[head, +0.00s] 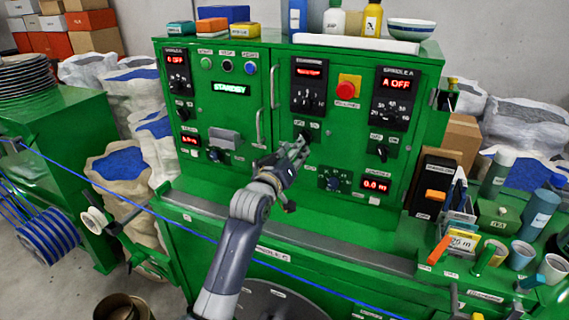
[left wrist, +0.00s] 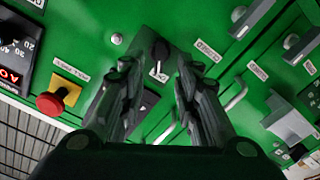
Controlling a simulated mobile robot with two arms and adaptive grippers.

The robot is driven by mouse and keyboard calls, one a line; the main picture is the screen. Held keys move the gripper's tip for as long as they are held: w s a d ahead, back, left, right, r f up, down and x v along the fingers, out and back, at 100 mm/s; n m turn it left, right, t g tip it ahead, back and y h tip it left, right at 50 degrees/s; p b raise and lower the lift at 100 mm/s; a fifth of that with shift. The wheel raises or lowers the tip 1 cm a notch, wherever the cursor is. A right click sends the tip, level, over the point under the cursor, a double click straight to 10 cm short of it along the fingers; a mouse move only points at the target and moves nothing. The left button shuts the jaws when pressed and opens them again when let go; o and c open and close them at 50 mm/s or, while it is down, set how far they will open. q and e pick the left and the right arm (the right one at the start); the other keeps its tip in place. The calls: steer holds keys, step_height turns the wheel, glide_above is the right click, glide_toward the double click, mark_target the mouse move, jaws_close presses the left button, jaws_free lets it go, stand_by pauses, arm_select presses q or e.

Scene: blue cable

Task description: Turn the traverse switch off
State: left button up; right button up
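My left gripper (head: 292,153) is in front of the middle of the green control panel (head: 240,112), just below and left of a small black rotary switch (head: 303,137) under the centre dial. In the left wrist view the gripper (left wrist: 158,70) is open, its two fingers apart. A black knob (left wrist: 160,48) with a white mark shows just beyond and between the fingertips; I cannot tell whether they touch it. Its label is too small to read, so I cannot confirm it is the traverse switch. My right gripper is not in view.
A red stop button (head: 348,86) is right of the centre dial (head: 309,87). Another black switch (head: 382,152) sits under the spindle A dial (head: 393,100), which reads OFF. A blue cable (head: 130,200) runs across the front. Cups and tools crowd the right side.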

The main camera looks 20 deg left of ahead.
arm_select(q)
steer(key=s, duration=0.6)
steer(key=shift+s, duration=0.35)
steer(key=shift+a, duration=0.1)
